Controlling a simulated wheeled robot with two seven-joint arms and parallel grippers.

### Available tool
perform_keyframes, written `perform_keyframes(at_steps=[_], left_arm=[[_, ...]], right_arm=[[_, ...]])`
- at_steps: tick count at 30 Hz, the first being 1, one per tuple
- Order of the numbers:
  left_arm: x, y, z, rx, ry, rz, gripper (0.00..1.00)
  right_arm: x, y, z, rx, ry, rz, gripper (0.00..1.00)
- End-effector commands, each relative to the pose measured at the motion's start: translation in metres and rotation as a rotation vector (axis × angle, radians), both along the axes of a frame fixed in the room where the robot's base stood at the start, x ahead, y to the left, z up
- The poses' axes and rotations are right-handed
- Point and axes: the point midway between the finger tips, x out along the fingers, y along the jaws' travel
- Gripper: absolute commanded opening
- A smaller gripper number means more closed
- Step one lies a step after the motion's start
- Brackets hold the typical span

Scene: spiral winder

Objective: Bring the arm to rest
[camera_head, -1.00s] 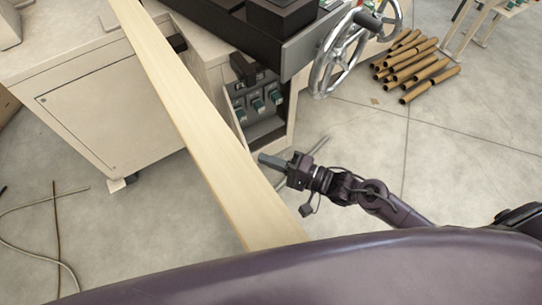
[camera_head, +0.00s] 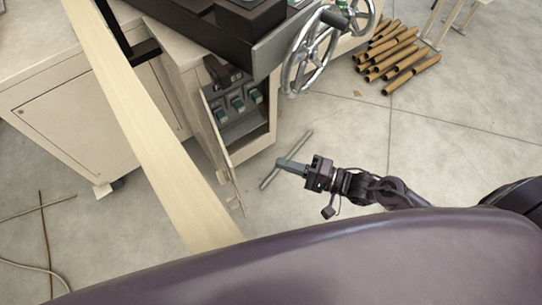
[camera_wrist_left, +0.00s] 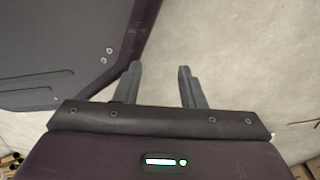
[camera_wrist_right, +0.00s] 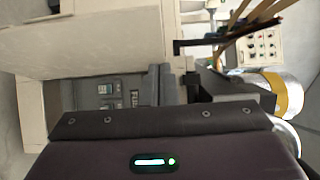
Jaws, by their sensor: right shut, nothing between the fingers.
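My right arm (camera_head: 385,190) reaches in from the right in the head view. Its gripper (camera_head: 281,162) is shut and empty, pointing left over open floor, to the right of the machine's cabinet. In the right wrist view the shut fingers (camera_wrist_right: 192,86) face the pale cabinet and its switch panel. My left gripper (camera_wrist_left: 159,72) shows only in the left wrist view. Its two fingers stand apart with nothing between them, over bare floor.
The cabinet with an open switch bay (camera_head: 235,112), a handwheel (camera_head: 312,52) and a long pale board (camera_head: 150,140) lie ahead and left. A pile of brown tubes (camera_head: 396,58) lies at the back right. Floor between is mostly free; a grey bar (camera_head: 269,181) shows behind the right gripper.

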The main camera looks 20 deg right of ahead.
Motion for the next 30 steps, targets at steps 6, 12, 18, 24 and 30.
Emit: perform_keyframes(at_steps=[6,12,18,24,30], left_arm=[[-0.002,-0.002,0.0,-0.004,-0.003,0.001,0.36],[-0.004,-0.002,-0.001,-0.003,0.0,0.001,0.36],[-0.006,0.001,0.001,0.001,0.003,-0.002,0.36],[-0.018,0.003,0.014,0.0,0.009,-0.003,0.36],[-0.036,0.006,0.03,0.001,0.018,-0.005,0.36]], right_arm=[[-0.016,-0.021,0.0,0.0,0.001,0.001,0.0],[-0.019,-0.025,0.001,-0.001,-0.001,0.001,0.0],[-0.015,-0.029,-0.007,-0.031,-0.009,-0.024,0.0],[-0.001,-0.075,-0.087,-0.39,-0.051,-0.214,0.0],[-0.051,-0.125,-0.219,-1.001,0.03,-0.229,0.0]])
